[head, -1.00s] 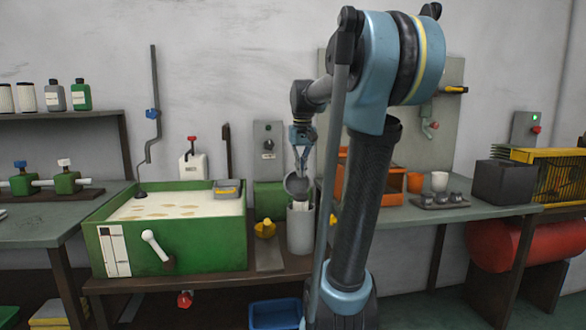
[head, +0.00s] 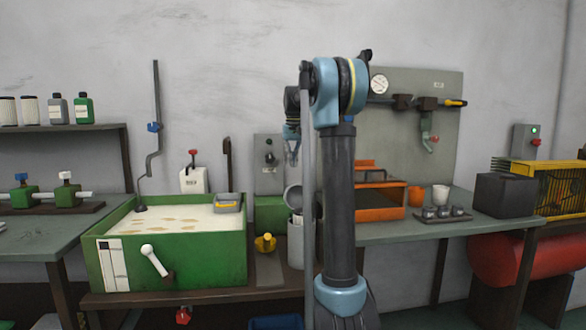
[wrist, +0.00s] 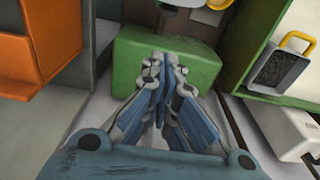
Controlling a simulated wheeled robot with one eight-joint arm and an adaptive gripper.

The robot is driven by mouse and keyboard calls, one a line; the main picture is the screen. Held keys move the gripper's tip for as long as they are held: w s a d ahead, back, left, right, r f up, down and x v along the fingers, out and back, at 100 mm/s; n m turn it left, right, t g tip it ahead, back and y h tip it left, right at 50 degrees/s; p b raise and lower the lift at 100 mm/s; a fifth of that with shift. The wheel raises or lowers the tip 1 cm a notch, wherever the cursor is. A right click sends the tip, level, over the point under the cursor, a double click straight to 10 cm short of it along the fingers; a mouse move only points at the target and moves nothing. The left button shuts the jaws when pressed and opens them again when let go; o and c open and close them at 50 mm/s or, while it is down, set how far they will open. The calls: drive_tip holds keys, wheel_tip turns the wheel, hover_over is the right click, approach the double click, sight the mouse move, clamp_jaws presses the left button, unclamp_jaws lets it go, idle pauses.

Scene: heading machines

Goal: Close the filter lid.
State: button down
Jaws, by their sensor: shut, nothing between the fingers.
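The filter looks to be the grey upright cylinder (head: 296,248) on the low bench, right of the green vat. Its round dark grey lid (head: 293,197) stands tilted up above the cylinder's mouth, open. My arm hides the right edge of both. My gripper (head: 293,160) is above the lid and apart from it, pointing down and partly hidden by my arm. In the wrist view my gripper (wrist: 164,62) has its blue-grey fingers together and empty, in front of a green block. I cannot make out the lid in the wrist view.
The green vat (head: 175,268) with pale liquid stands left of the filter. A yellow knob (head: 265,243) lies between them. The green block (head: 270,214) is behind. An orange open box (head: 380,213), cups and a dark block (head: 503,195) stand on the right bench.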

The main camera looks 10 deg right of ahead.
drive_tip(key=s+f, duration=0.3)
drive_tip(key=f, duration=0.4)
drive_tip(key=shift+s, duration=0.2)
drive_tip(key=shift+s+d, duration=0.1)
drive_tip(key=shift+d, duration=0.1)
idle(0.4)
